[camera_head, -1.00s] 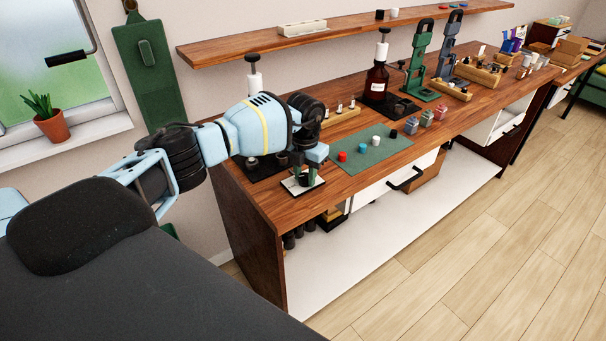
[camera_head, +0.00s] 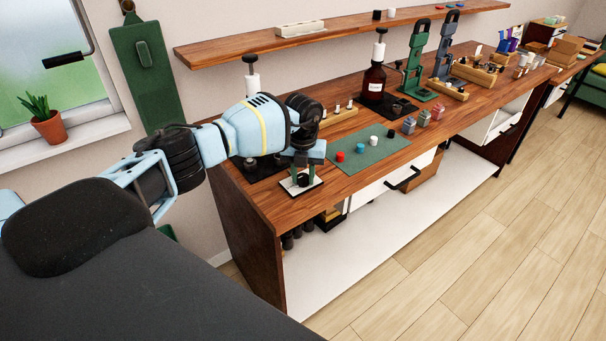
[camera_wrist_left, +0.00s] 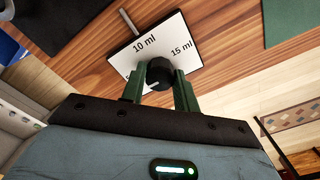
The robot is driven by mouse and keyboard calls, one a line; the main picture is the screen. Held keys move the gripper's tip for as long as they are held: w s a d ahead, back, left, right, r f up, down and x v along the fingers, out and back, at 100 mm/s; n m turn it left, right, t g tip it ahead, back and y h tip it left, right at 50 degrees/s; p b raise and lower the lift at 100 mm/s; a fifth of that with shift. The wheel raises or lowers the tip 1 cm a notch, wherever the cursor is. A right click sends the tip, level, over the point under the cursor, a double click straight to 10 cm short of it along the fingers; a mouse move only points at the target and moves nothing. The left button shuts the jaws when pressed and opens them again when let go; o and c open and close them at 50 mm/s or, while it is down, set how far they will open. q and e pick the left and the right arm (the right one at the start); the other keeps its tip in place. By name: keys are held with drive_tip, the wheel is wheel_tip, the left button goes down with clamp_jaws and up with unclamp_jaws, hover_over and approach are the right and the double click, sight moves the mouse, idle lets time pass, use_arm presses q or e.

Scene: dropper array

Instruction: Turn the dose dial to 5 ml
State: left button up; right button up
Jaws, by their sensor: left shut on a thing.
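The dose dial is a white square plate (camera_head: 313,186) with a dark edge and a black round knob (camera_head: 303,180), at the near left end of the bench. In the left wrist view the plate (camera_wrist_left: 178,48) reads "10 ml" at its top and "15 ml" at its right. A third label at the lower left is mostly hidden by the gripper. My left gripper (camera_wrist_left: 160,84) has its green fingers on both sides of the knob (camera_wrist_left: 158,72), shut on it. In the head view the left gripper (camera_head: 305,170) points down over the dial. My right gripper is out of view.
A green mat (camera_head: 370,152) with red, blue, white and black caps lies right of the dial. A black base (camera_head: 258,172) sits behind my gripper. A brown bottle (camera_head: 374,82) and green stand (camera_head: 415,60) are farther back. The bench's front edge is close to the dial.

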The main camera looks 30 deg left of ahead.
sight(303, 176)
use_arm(q)
drive_tip(key=o, duration=1)
drive_tip(key=shift+c, duration=0.2)
drive_tip(key=shift+r, duration=3.9)
